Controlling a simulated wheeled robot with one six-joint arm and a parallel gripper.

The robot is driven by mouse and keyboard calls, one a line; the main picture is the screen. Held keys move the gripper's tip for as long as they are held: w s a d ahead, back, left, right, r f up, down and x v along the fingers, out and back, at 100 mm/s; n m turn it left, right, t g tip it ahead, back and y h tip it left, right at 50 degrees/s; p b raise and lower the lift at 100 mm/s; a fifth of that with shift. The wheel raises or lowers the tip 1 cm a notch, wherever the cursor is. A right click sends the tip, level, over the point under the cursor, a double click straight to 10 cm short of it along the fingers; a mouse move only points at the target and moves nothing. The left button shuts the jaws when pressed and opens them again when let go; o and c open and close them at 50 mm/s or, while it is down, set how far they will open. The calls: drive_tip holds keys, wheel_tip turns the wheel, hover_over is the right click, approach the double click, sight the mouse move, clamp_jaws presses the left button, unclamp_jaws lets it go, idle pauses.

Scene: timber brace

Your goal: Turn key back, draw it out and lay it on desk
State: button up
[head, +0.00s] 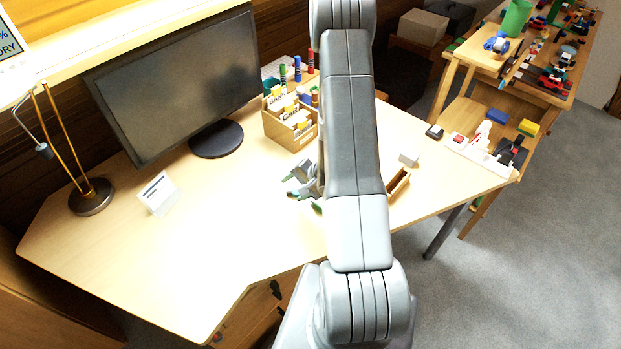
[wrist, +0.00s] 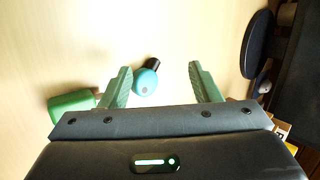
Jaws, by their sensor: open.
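In the wrist view, a small teal item with a rounded head and a short black end (wrist: 147,80) shows over the pale desk. It looks like the key, but I cannot be sure. My gripper (wrist: 160,68) is open, with its two green fingers apart. The teal item shows between them, nearer the left finger, and neither finger is visibly shut on it. In the head view, my gripper (head: 299,190) is low over the desk (head: 235,235), partly hidden by my arm. No lock or keyhole can be made out.
A green object (wrist: 72,108) lies left of my fingers in the wrist view. A monitor (head: 180,85), a wooden organiser (head: 290,128) and a small sign (head: 158,193) stand on the desk. The desk's front left is clear.

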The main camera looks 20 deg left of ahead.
drive_tip(key=p+v, duration=0.2)
drive_tip(key=v, duration=0.9)
drive_tip(key=shift+d+r, duration=0.25)
drive_tip(key=shift+d, duration=0.05)
drive_tip(key=shift+f, duration=0.1)
drive_tip(key=b+x, duration=0.2)
drive_tip(key=x, duration=1.1)
drive_tip(key=shift+s+a+f, duration=0.1)
drive_tip(key=shift+a+f, duration=0.1)
drive_tip(key=shift+a, duration=0.1)
drive_tip(key=shift+a+r+p, duration=0.1)
drive_tip(key=shift+r+p, duration=0.3)
drive_tip(key=shift+r, duration=0.55)
